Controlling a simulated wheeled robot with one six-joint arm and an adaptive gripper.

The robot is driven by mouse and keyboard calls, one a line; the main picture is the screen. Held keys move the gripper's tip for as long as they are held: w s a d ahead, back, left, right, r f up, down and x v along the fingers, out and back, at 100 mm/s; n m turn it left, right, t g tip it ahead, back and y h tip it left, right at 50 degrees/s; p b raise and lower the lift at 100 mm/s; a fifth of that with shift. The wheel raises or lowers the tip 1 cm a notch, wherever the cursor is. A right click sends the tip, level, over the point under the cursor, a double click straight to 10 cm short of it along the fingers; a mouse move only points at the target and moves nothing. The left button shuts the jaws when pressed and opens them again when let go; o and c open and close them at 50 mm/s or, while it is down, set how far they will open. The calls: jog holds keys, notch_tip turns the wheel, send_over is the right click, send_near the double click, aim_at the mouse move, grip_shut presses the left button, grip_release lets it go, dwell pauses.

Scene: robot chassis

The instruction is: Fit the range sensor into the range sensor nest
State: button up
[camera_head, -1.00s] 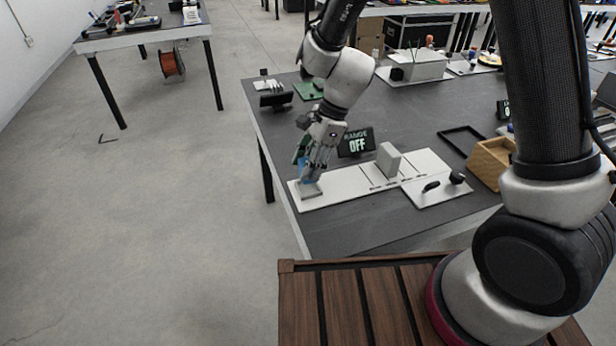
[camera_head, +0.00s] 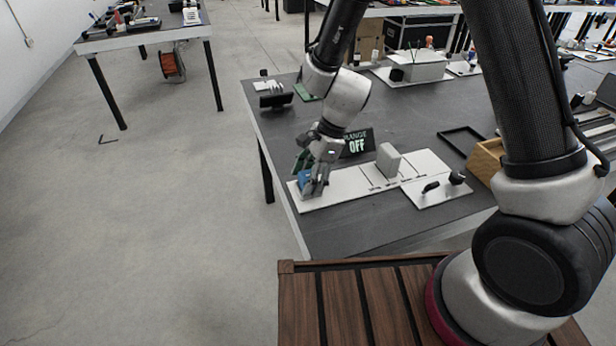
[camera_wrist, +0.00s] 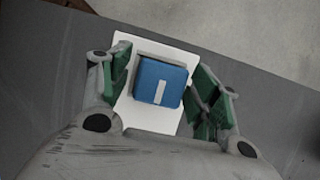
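A blue square block with a white stripe (camera_wrist: 160,82), which looks like the range sensor, lies between the fingers of my gripper (camera_wrist: 160,85). In the head view, the blue block (camera_head: 304,179) shows partly behind my gripper (camera_head: 314,184) at the left end of the long white board (camera_head: 345,186). The green-padded fingers stand either side of the block, with narrow gaps visible in the wrist view. My gripper is open. I cannot tell which part is the range sensor nest. A black sign (camera_head: 357,143) behind the board reads "RANGE OFF".
A grey upright block (camera_head: 389,160) stands on the board by dark slots. A white plate with black knobs (camera_head: 438,190) lies to the right. A black frame (camera_head: 461,141) and wooden box (camera_head: 487,160) are farther right. The dark table's left edge is close to my gripper.

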jog(key=shift+r, duration=0.35)
jog(key=d+r+n+t, duration=0.1)
jog(key=d+r, duration=0.4)
jog(key=r, duration=0.3)
jog(key=d+r+n, duration=0.1)
jog(key=d+r, duration=0.3)
jog(key=r, duration=0.4)
jog(key=s+d+r+n+t+h, duration=0.1)
jog(key=s+d+r+n, duration=0.3)
jog(key=d, duration=0.4)
jog(key=s+d+r+n+t+h, duration=0.1)
jog(key=s+d+r+n+t, duration=0.1)
jog(key=s+d+r+n, duration=0.2)
jog(key=s+d+r+n+t+h, duration=0.1)
jog(key=s+d+r+n, duration=0.3)
jog(key=s+d, duration=0.4)
jog(key=d+h, duration=0.1)
jog(key=d, duration=0.2)
jog(key=shift+s+d+n, duration=0.3)
jog(key=shift+d+n, duration=0.1)
jog(key=shift+r, duration=0.1)
